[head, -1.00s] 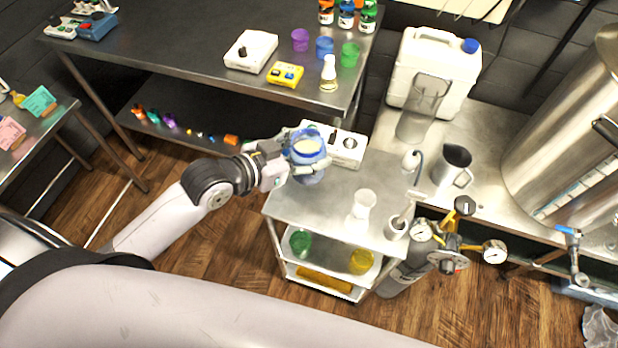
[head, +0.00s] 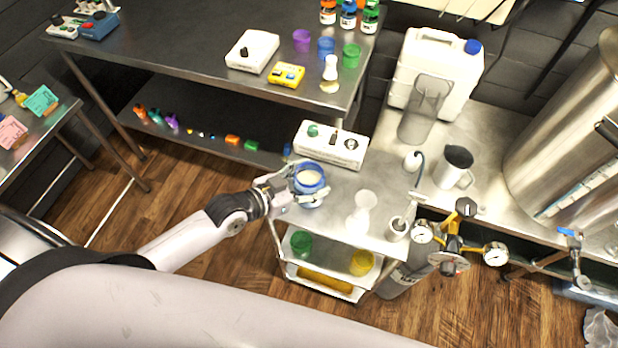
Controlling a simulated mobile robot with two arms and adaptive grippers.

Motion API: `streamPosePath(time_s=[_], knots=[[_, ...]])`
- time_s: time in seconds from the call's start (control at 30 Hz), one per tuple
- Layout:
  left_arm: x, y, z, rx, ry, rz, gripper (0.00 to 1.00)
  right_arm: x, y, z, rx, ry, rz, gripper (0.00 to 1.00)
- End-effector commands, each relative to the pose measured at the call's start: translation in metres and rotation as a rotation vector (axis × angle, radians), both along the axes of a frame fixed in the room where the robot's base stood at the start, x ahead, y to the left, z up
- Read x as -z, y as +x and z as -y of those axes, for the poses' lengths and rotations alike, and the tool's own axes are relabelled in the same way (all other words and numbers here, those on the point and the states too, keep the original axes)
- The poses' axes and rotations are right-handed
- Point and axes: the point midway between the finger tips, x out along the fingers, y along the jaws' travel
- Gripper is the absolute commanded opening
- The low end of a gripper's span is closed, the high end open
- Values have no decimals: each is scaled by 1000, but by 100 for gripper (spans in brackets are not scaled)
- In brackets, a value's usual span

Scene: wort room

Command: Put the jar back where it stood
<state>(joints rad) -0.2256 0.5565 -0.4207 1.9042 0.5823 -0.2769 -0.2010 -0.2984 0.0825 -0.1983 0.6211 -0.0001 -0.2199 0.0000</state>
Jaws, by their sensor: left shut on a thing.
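The jar (head: 310,182) is blue-rimmed with pale contents and is seen from above over the left end of the steel cart top (head: 338,212). My left gripper (head: 290,190) is shut on the jar from its left side. The jar looks upright. I cannot tell whether its base touches the cart top or hangs just above it. The gripper's far finger is partly hidden by the jar. My right gripper does not show.
A white stirrer unit (head: 331,146) stands behind the jar on the cart. A clear flask (head: 362,207) stands to its right. A grey beaker (head: 397,228) is near the cart's right edge. Green (head: 301,244) and yellow (head: 361,262) cups sit on the lower shelf.

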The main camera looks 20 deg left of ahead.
Motion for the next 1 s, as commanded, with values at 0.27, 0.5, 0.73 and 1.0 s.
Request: streamPosePath(time_s=[0.27,0.5,0.73,1.0], knots=[[3,0,0,0,0,0,69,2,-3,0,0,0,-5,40],[3,0,0,0,1,-1,81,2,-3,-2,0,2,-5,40],[2,0,0,0,0,0,81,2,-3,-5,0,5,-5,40],[-8,-22,-14,1,4,-2,81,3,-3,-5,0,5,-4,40]])
